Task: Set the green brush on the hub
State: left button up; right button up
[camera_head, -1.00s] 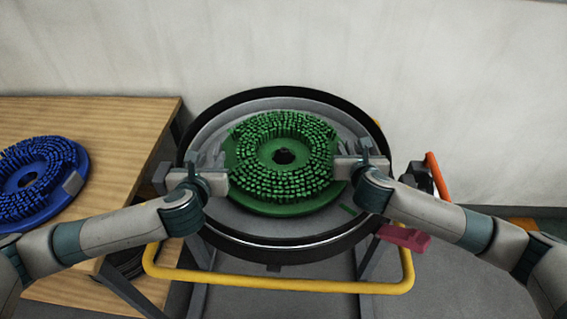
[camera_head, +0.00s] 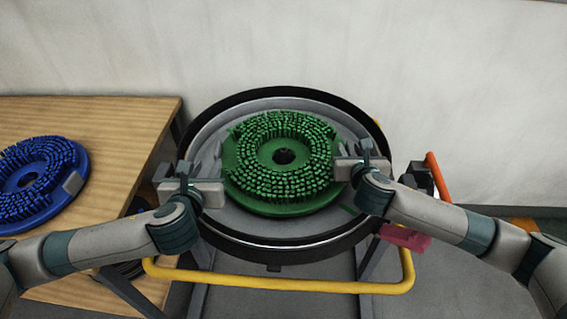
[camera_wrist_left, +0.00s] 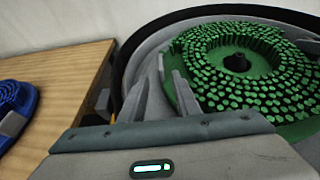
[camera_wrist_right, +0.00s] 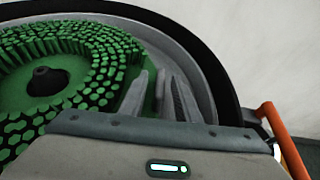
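The green brush (camera_head: 282,197) lies flat, bristles up, in the round pan (camera_head: 245,229). The dark hub (camera_wrist_left: 237,62) shows in the brush's centre hole in the left wrist view, and also in the right wrist view (camera_wrist_right: 47,80). My left gripper (camera_head: 211,156) is at the brush's left rim; its fingers are apart with nothing between them in the left wrist view. My right gripper (camera_head: 343,150) is at the brush's right rim; its fingers stand apart in the right wrist view. How the brush seats underneath is hidden.
A blue brush (camera_head: 38,185) with a grey tab lies on the wooden table (camera_head: 120,125) at left. A yellow rail (camera_head: 280,284) crosses in front of the pan. An orange handle (camera_head: 437,176) and a pink part (camera_head: 403,238) are at right. A wall stands behind.

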jog(key=v, duration=1.1)
jog(key=shift+s+r, duration=0.1)
